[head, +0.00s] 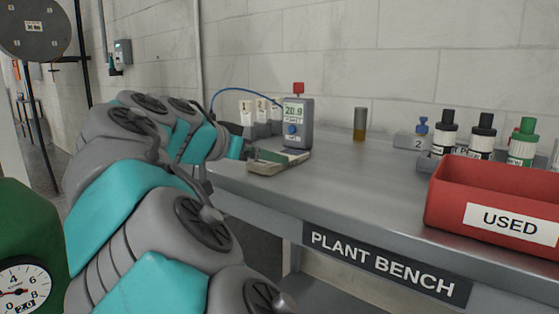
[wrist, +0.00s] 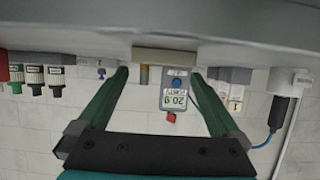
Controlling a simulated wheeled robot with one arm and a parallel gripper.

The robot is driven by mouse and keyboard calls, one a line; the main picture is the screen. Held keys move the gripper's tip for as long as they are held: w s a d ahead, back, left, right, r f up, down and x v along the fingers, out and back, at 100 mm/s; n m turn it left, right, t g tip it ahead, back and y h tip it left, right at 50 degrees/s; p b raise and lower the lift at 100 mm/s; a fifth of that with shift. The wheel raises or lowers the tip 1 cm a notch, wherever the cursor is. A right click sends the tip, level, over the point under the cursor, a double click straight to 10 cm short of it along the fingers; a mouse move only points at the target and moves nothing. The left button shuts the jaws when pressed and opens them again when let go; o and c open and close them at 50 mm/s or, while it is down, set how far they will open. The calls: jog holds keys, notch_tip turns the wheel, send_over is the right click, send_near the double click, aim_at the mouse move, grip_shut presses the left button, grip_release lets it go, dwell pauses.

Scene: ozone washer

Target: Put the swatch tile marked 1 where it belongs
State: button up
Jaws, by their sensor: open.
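White swatch tiles stand in grey holders at the back left of the bench. The tile marked 1 (head: 246,106) is leftmost in the head view, and the tile marked 2 (head: 262,104) is to its right. In the upside-down wrist view the white tiles (wrist: 235,94) are small, right of the meter, and I cannot read their marks surely. My gripper (wrist: 160,74) is open, with dark green fingers apart and nothing held between them. In the head view my gripper (head: 280,156) is low over the bench, in front of the tiles and partly behind my arm.
A grey meter (head: 297,125) reading 20.9 stands beyond my gripper, with a pale block (head: 264,168) below it. A brown vial (head: 360,124), several bottles (head: 483,136) and a red USED bin (head: 495,200) are to the right. The middle of the bench (head: 370,180) is clear.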

jog(key=x, duration=0.4)
jog(key=shift+a, duration=0.1)
jog(key=c, duration=1.5)
jog(key=shift+r, duration=0.1)
notch_tip(320, 180, up, 18)
jog(key=p, duration=0.4)
jog(key=shift+p, duration=0.35)
